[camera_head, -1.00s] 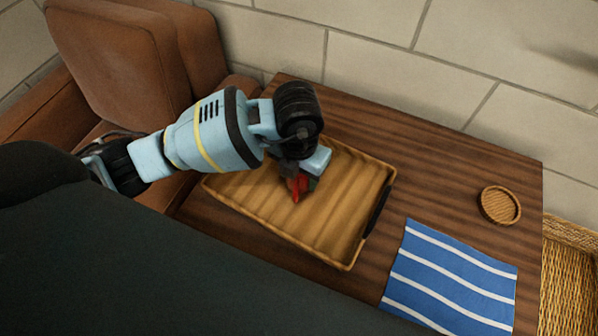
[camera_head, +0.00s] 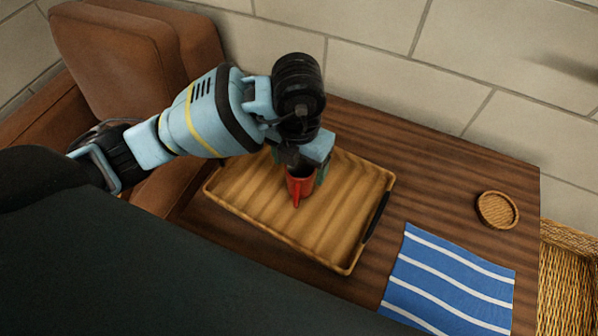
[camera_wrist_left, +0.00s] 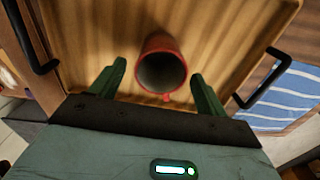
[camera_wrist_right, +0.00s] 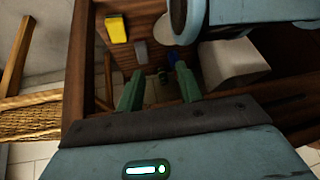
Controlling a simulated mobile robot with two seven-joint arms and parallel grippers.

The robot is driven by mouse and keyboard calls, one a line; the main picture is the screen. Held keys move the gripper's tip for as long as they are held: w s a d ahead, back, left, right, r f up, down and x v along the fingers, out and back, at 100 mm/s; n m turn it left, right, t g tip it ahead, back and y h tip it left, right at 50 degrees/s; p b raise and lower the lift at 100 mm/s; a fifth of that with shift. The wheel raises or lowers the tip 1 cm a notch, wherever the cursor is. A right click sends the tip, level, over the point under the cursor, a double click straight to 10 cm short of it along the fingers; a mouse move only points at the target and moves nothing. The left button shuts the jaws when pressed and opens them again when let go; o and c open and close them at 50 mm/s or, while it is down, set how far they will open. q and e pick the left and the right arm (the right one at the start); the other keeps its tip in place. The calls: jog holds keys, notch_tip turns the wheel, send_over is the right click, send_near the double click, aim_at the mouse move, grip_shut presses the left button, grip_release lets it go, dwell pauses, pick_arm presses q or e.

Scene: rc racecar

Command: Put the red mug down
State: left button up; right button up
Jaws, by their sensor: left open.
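The red mug (camera_head: 299,185) stands upright on the wooden tray (camera_head: 330,250), toward the tray's back edge. Its open mouth faces the left wrist camera, and the mug (camera_wrist_left: 161,70) looks empty there. My left gripper (camera_head: 298,165) is open over the mug, with its green fingers (camera_wrist_left: 158,80) spread to either side and gaps between them and the mug. The gripper hides part of the mug's rim in the head view. My right gripper (camera_wrist_right: 159,82) shows only in its own wrist view, open with its fingers apart and nothing held.
The tray has black handles and sits on a dark wooden table (camera_head: 430,150). A brown armchair (camera_head: 130,70) is at the left. A yellow object (camera_wrist_right: 116,29) is near my right gripper.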

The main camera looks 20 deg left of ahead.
pick_arm(q)
jog(key=shift+r, duration=2.8)
